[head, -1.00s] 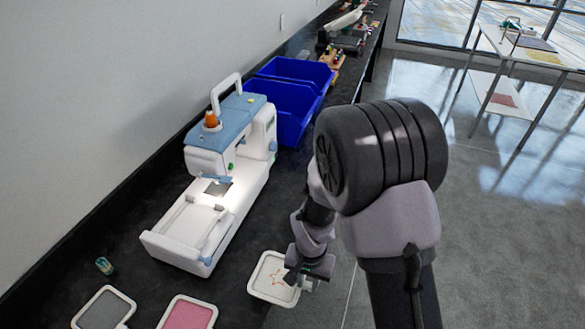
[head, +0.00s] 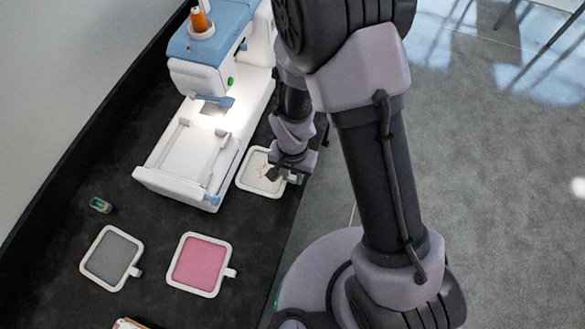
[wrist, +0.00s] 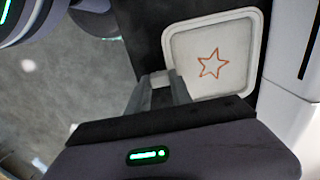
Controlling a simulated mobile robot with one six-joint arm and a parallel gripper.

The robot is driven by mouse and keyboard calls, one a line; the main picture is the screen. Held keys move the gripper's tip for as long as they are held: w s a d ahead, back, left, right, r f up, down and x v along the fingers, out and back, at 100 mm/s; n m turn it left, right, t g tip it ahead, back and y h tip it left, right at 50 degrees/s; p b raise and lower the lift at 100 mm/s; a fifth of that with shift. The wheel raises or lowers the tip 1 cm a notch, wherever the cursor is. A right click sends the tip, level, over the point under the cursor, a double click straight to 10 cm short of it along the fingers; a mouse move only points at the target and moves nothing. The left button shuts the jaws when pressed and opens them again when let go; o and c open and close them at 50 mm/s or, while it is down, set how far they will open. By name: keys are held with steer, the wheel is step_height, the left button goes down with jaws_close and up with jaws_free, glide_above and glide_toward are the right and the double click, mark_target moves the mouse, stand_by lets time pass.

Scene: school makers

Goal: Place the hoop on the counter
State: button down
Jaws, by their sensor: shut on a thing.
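A white square hoop (head: 252,183) with pale cloth and an orange star is at the counter's right edge, beside the sewing machine. It also shows in the wrist view (wrist: 235,80), close to the machine's white base. My gripper (head: 290,178) is at the hoop's right side; in the wrist view my gripper (wrist: 163,85) is shut on the hoop's tab. The hoop looks flat, at or just above the black counter (head: 150,235); I cannot tell whether it touches. My wrist partly covers its right side in the head view.
The white and blue sewing machine (head: 205,135) stands just left of the hoop. A grey hoop (head: 111,258) and a pink hoop (head: 201,264) lie nearer on the counter. A small green spool (head: 100,205) lies at left. Bare counter shows between them.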

steer(key=shift+s+r, duration=0.15)
steer(key=shift+s, duration=0.1)
steer(key=c, duration=1.2)
jaws_free()
steer(key=shift+o, duration=0.2)
step_height(320, 180, up, 21)
steer(key=w+d+t+p, duration=0.1)
steer(key=w+d+p, duration=0.1)
steer(key=p, duration=0.3)
steer(key=s+d+r+t+y, duration=0.1)
steer(key=s+d+r+t, duration=0.1)
steer(key=s+r, duration=0.3)
steer(key=s+d+r+t+y, duration=0.1)
steer(key=s+d+r, duration=0.4)
steer(key=r, duration=0.7)
steer(key=shift+s+t, duration=0.4)
steer(key=shift+t, duration=0.5)
